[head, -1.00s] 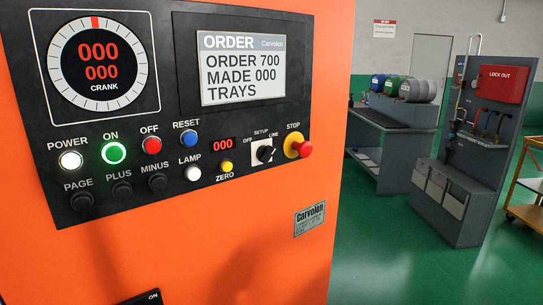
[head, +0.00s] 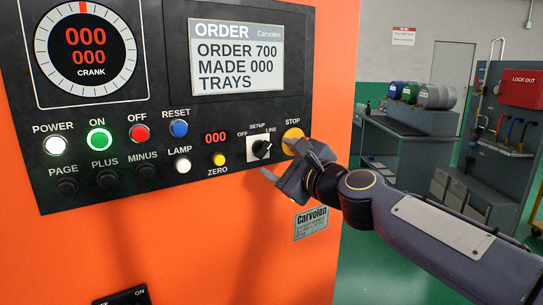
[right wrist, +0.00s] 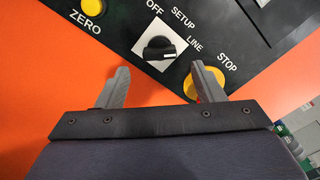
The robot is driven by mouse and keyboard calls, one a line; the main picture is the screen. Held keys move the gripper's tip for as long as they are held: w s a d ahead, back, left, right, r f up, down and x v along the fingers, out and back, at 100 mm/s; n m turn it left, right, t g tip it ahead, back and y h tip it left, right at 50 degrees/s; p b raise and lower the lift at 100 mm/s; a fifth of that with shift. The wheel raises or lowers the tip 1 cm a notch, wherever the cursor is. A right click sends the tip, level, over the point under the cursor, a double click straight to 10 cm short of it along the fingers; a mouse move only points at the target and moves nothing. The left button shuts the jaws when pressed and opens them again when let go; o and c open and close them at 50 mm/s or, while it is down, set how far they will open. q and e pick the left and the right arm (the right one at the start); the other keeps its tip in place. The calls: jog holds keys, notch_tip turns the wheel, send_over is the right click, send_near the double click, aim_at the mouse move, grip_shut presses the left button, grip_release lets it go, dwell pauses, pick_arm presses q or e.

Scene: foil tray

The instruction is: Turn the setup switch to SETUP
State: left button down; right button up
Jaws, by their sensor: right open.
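The setup switch (head: 260,148) is a black knob on a white square plate, marked OFF, SETUP and LINE. Its pointer is turned to the upper right, toward LINE. In the right wrist view the switch (right wrist: 158,50) lies ahead of and between my fingers. My right gripper (head: 282,158) is open and empty, just below and right of the switch in the head view. In the right wrist view its two fingertips (right wrist: 159,72) are spread wide, with the knob beyond them; no contact shows. My left gripper is not in view.
The yellow base of the STOP button (head: 291,137) is right beside the switch, its red cap mostly hidden by my right gripper. The yellow ZERO button (head: 218,159) and white LAMP button (head: 182,164) are to the left. The ON button (head: 99,139) glows green.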

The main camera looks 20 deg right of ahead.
aim_at(263, 150)
jog(key=x, duration=0.5)
jog(key=c, duration=1)
